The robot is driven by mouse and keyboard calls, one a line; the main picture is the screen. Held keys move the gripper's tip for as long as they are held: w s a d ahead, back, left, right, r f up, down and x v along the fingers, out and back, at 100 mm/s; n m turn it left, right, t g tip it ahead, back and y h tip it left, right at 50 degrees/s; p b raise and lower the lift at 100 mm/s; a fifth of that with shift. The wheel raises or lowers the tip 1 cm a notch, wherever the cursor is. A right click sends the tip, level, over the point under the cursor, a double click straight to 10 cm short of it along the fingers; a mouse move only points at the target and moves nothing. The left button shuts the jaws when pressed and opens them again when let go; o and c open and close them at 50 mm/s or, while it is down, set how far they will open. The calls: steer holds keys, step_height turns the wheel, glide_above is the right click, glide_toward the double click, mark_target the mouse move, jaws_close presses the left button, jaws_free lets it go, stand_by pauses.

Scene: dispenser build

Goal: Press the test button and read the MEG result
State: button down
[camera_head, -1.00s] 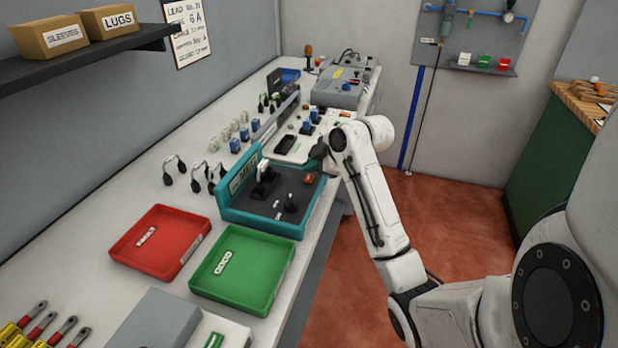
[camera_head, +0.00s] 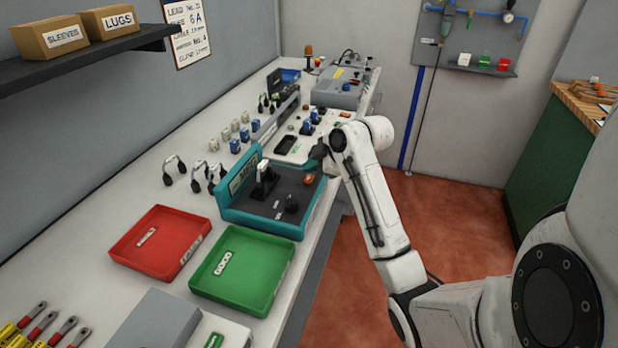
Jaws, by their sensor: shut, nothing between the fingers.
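A small red-orange button (camera_head: 309,179) is at the panel's far right corner. My gripper (camera_head: 319,160) is shut and empty, close above and behind this button, partly hidden by my arm. I cannot tell whether it touches the button.
A red tray (camera_head: 125,248) and a green tray (camera_head: 238,299) lie in front of the tester. Black-ended leads (camera_head: 174,172) stand left of it. A crimping station (camera_head: 292,147) and a grey machine (camera_head: 340,90) are behind. The floor right of the bench is clear.

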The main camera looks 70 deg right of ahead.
mark_target(312, 179)
steer(key=shift+f, duration=0.1)
stand_by(0.5)
steer(key=shift+f, duration=0.3)
steer(key=shift+f+b, duration=0.45)
stand_by(0.8)
steer(key=shift+r, duration=0.15)
steer(key=shift+r+p, duration=0.75)
step_height(312, 179, up, 5)
steer(key=p, duration=0.4)
steer(key=shift+f, duration=0.1)
stand_by(1.0)
